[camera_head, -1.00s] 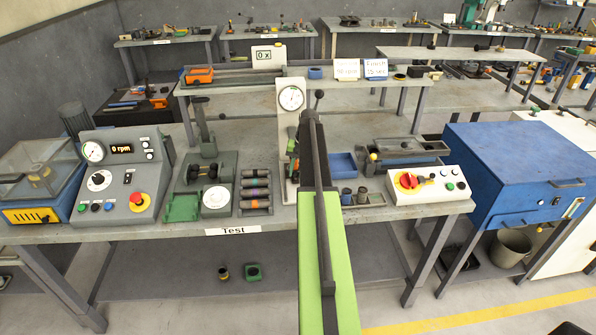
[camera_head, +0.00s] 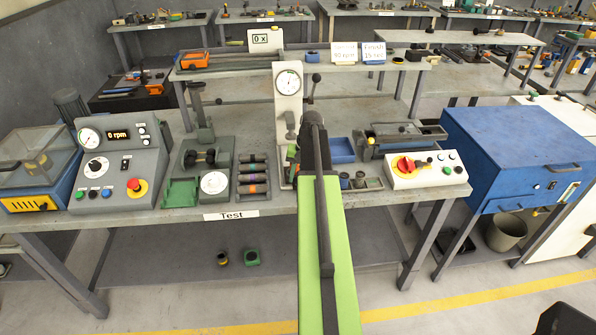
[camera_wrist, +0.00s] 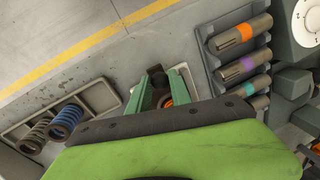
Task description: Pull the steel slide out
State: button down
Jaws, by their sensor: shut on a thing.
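The light grey arbor press (camera_head: 288,100) with a round dial stands at the middle of the bench; my arm covers its lower right part. My gripper (camera_wrist: 160,88) is at the press's foot, with its two green fingers showing in the wrist view. They are shut on a dark piece (camera_wrist: 157,78), which looks like the steel slide. An orange ring shows just behind it, between the fingers. How far the slide is out of the press cannot be told, as my arm and wrist hide most of it.
A rack (camera_head: 253,196) of banded cylinders stands left of the press. A tray (camera_wrist: 98,95) with two coil springs lies on the gripper's other side. A white control box (camera_head: 428,171) with a red knob is at right. The bench's front edge is close.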

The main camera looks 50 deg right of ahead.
jog(key=shift+d, duration=0.1)
jog(key=c, duration=1.2)
grip_release()
jog(key=r+p, duration=0.5)
jog(key=s+d+r+p, duration=0.1)
jog(key=r+p, duration=0.5)
jog(key=s+d+r+p, duration=0.1)
jog(key=r+p, duration=0.5)
jog(key=shift+s, duration=0.25)
